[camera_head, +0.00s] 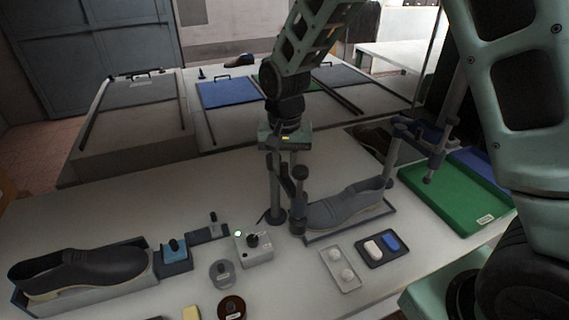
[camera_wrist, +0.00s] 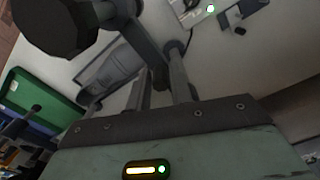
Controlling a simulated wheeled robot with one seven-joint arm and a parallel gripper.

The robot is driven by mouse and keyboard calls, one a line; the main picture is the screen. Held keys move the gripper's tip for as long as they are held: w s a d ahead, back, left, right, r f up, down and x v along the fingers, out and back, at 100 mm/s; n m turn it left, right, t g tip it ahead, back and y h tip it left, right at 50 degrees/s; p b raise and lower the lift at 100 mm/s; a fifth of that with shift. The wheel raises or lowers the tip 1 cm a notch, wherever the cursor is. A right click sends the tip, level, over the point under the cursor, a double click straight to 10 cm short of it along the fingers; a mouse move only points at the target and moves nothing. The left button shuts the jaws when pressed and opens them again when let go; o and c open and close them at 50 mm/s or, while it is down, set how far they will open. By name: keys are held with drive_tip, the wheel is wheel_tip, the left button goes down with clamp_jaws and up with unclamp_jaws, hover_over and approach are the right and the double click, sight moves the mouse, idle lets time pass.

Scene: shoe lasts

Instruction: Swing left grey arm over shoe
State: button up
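A grey shoe (camera_head: 345,205) lies on a dark-rimmed tray, toe to the left; part of it also shows in the wrist view (camera_wrist: 118,70). The left grey arm (camera_head: 298,208) stands on a post at the tray's left end, with its hanging cylinder beside the toe, not over the shoe. It shows large in the wrist view (camera_wrist: 142,38). My gripper (camera_head: 284,172) points down at the top of this arm. Its fingers are a little apart (camera_wrist: 165,82); whether they press on the arm is hidden. The right grey arm (camera_head: 425,140) points away to the right.
A green tray (camera_head: 440,200) lies to the right. A dark shoe (camera_head: 85,270) rests at left.

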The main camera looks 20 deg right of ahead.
clamp_jaws()
drive_tip(key=shift+d, duration=0.1)
drive_tip(key=w+d+n+p, duration=0.1)
drive_tip(key=w+d+n, duration=0.3)
drive_tip(key=n, duration=0.8)
drive_tip(key=shift+w+d+n, duration=0.2)
drive_tip(key=shift+d+n, duration=0.2)
drive_tip(key=shift+d, duration=0.9)
drive_tip(key=shift+r, duration=0.1)
drive_tip(key=o, duration=0.5)
unclamp_jaws()
